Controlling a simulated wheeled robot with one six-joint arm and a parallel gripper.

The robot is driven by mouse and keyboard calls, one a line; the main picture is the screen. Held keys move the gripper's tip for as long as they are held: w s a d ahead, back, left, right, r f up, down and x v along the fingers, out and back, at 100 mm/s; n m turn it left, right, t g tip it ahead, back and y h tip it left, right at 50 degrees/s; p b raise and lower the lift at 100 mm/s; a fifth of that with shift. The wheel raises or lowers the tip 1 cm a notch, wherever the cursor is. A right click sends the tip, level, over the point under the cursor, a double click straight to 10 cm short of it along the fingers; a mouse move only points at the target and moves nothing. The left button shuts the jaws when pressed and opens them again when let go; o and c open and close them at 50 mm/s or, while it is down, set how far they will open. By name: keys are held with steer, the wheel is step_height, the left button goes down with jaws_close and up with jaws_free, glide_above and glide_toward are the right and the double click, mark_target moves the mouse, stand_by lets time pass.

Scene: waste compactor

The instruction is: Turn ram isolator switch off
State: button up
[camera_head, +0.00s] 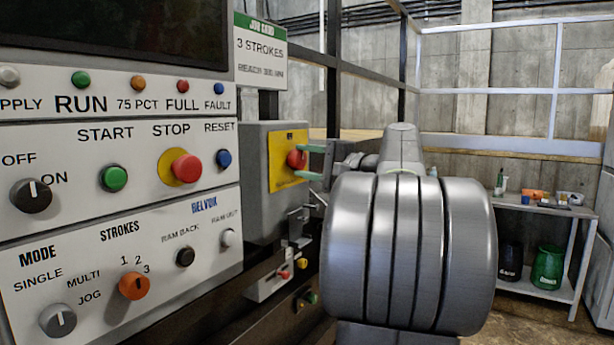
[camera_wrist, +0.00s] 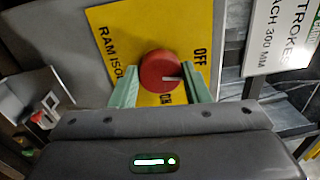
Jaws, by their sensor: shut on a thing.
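The ram isolator switch is a red round knob (camera_head: 297,159) on a yellow plate (camera_head: 281,176), fixed to a grey box beside the control panel. In the wrist view the red knob (camera_wrist: 158,68) sits between the two green fingers of my gripper (camera_wrist: 160,74), which is shut on it. In the head view my gripper (camera_head: 305,160) reaches the knob from the right. Its fingers partly cover the plate.
The control panel (camera_head: 125,180) with several buttons and dials stands at the left. A white sign (camera_head: 260,58) hangs above the grey box (camera_head: 258,212). Small coloured controls (camera_head: 285,275) sit below. A shelf (camera_head: 540,208) with containers stands at the far right.

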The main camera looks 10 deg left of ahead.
steer(key=shift+f+n+b, duration=0.15)
steer(key=shift+n+b, duration=0.8)
steer(key=shift+n, duration=0.35)
steer(key=o, duration=1)
steer(key=shift+c, duration=0.2)
steer(key=v, duration=1.3)
steer(key=shift+d, duration=0.45)
steer(key=shift+a, duration=0.1)
steer(key=x, duration=1.3)
steer(key=shift+a, duration=0.35)
